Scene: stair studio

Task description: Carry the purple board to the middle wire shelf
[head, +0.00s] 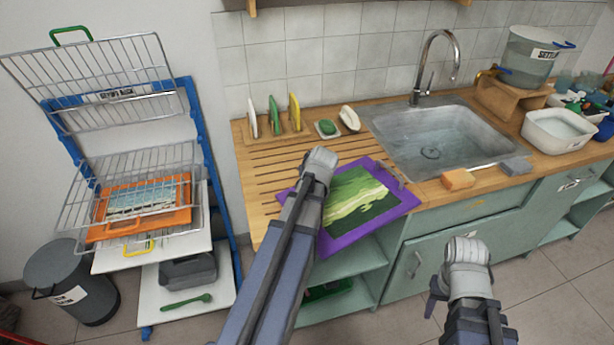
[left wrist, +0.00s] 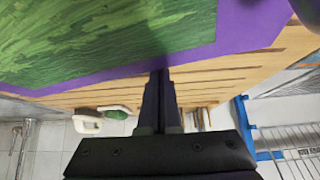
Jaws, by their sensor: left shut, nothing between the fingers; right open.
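The purple board (head: 380,220) bears a green picture and lies on the wooden draining counter, its near corner jutting past the front edge. My left gripper (left wrist: 160,75) is shut and empty, its fingertips at the board's purple border (left wrist: 250,30) in the left wrist view; touching or apart, I cannot tell. In the head view my left forearm covers the board's left part and hides those fingers. My right gripper (head: 435,298) is open and empty in front of the cabinet. The blue-framed rack at left has wire shelves, including a middle one (head: 135,165).
An orange board (head: 140,205) lies on a lower wire shelf. A grey bin (head: 72,280) stands left of the rack. Floor is clear between rack and cabinet.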

